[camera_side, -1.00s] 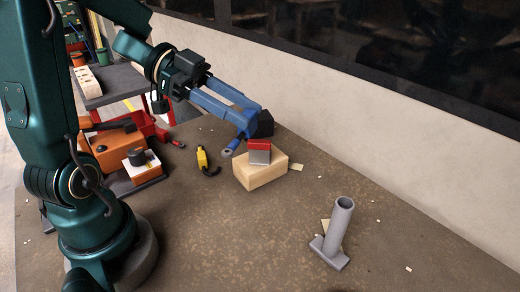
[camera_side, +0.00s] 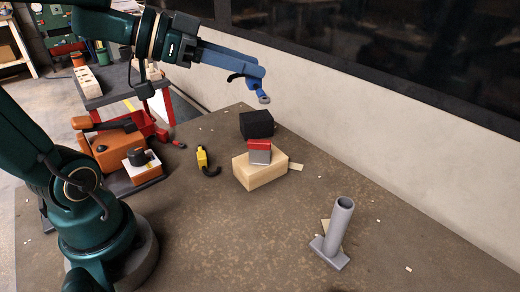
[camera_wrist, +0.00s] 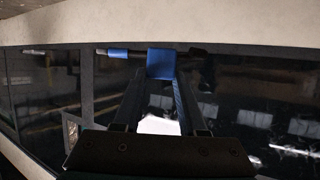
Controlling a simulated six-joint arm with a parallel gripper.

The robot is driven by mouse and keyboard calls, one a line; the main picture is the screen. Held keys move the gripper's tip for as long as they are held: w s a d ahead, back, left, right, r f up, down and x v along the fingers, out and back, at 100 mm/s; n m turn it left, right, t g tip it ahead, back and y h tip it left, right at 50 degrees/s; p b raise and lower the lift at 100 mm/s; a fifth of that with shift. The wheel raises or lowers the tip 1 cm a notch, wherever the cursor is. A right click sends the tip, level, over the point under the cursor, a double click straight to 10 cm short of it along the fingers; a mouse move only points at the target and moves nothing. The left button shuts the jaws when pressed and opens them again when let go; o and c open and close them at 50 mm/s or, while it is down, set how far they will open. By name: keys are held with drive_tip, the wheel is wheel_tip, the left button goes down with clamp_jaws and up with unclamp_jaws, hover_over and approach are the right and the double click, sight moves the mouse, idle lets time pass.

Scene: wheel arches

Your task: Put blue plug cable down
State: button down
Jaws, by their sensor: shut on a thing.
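My gripper (camera_side: 262,72) is raised above the table near the wall, its blue fingers pointing right. It is shut on the blue plug cable (camera_side: 263,97), whose blue body and grey ring-like end hang below the fingertips. A dark curved part of the cable shows at the left of the fingertips. In the wrist view the blue plug cable (camera_wrist: 118,53) sticks out to the left of the closed fingertips (camera_wrist: 161,62), and a dark part sticks out to the right. The yellow plug cable (camera_side: 202,158) lies on the table.
A black block (camera_side: 257,124) stands behind a wooden block (camera_side: 261,171) with a red and grey piece (camera_side: 259,151) on it. A grey tube on a base (camera_side: 337,232) stands at front right. An orange toolbox (camera_side: 112,150) is at left. The middle front table is clear.

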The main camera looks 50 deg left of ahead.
drive_tip(key=shift+s+d+f+m+g+h, duration=0.1)
drive_tip(key=shift+s+f+m+g+h, duration=0.95)
drive_tip(key=shift+f, duration=2.85)
drive_tip(key=shift+s+f+m+g+h, duration=0.5)
drive_tip(key=shift+f+m+g+h, duration=1.05)
drive_tip(key=shift+f, duration=2.35)
drive_tip(key=shift+s+d+f+m+g+h, duration=0.1)
drive_tip(key=shift+s+f+m+g+h, duration=1.2)
drive_tip(key=shift+f, duration=2.6)
drive_tip(key=shift+w+f+m+y, duration=0.3)
drive_tip(key=shift+w+f+y, duration=0.2)
drive_tip(key=shift+w+f, duration=0.05)
drive_tip(key=shift+c, duration=1.9)
unclamp_jaws()
